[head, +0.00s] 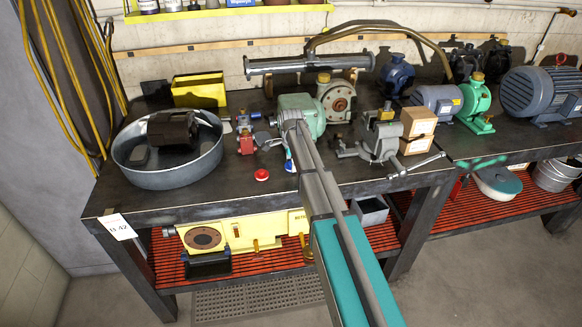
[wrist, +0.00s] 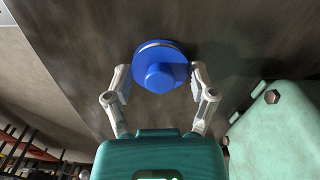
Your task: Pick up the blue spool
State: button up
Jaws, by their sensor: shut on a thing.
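The blue spool (wrist: 160,72) shows in the wrist view, with a round flange and a smaller round hub facing the camera. My gripper (wrist: 161,82) has one finger on each side of it and is shut on it. A dark shadow falls on the bench top to the right of the spool. In the head view my arm reaches over the front of the workbench and hides most of the gripper. A small blue and white patch (head: 289,163) shows beside the arm there; I cannot tell whether it is the spool.
A green housing (wrist: 278,118) stands close on the right in the wrist view. In the head view a round metal pan (head: 140,178), a red-topped piece (head: 262,175), a grey vise (head: 380,140) and a green pump (head: 300,108) stand around. The bench's front left is clear.

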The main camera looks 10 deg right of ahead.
jog(key=shift+c, duration=0.3)
jog(key=shift+r, duration=0.1)
notch_tip(320, 180, up, 2)
jog(key=p, duration=0.2)
jog(key=shift+r+p, duration=0.2)
jog(key=shift+p, duration=0.15)
jog(key=s+r+p, duration=1)
jog(key=s, duration=0.4)
jog(key=shift+r, duration=0.2)
jog(key=shift+f, duration=0.1)
jog(key=shift+f+b, duration=0.85)
jog(key=shift+f, duration=0.05)
